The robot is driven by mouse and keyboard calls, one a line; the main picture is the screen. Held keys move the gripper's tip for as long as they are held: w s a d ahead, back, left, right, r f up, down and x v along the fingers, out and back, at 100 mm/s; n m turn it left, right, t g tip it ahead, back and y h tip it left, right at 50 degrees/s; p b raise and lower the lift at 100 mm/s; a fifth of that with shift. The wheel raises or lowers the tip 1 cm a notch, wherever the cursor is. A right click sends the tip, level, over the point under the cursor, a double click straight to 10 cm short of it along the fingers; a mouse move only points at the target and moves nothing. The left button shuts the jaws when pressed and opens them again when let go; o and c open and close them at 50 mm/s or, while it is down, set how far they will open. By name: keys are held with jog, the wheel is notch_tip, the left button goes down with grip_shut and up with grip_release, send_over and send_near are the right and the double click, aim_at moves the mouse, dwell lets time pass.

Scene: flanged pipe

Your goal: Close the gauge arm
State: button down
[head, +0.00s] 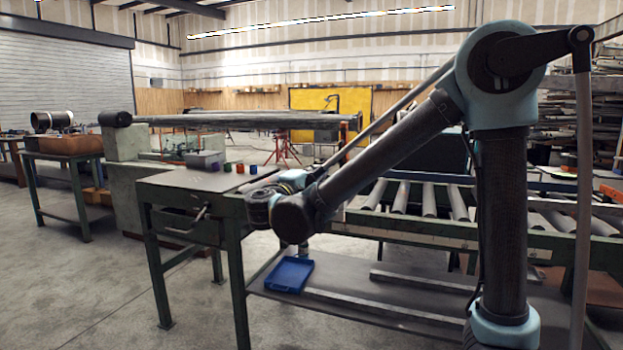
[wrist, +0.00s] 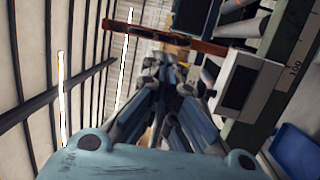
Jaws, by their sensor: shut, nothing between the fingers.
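In the wrist view, a reddish-brown bar (wrist: 165,40), which looks like the gauge arm, crosses the upper part of the picture. Its right end is by a white block with a dark face (wrist: 246,86), beside a rail with a printed scale (wrist: 296,68). My gripper (wrist: 172,76) is shut and empty. Its fingers point toward the bar; I cannot tell whether they touch it. In the head view, my arm's wrist covers the bench's right end and hides the gripper's fingertips. I cannot make out the bar there.
A roller conveyor (head: 430,200) runs right from the metal bench (head: 185,182). A grey box (head: 206,160) and several small coloured blocks, including a red one (head: 240,168), stand on the bench. A blue tray (head: 289,275) lies on the lower shelf. Floor in front is clear.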

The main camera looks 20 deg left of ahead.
jog(key=x, duration=0.8)
jog(key=shift+w, duration=0.3)
jog(key=shift+d, duration=0.1)
jog(key=shift+w+r, duration=0.1)
jog(key=shift+r, duration=0.05)
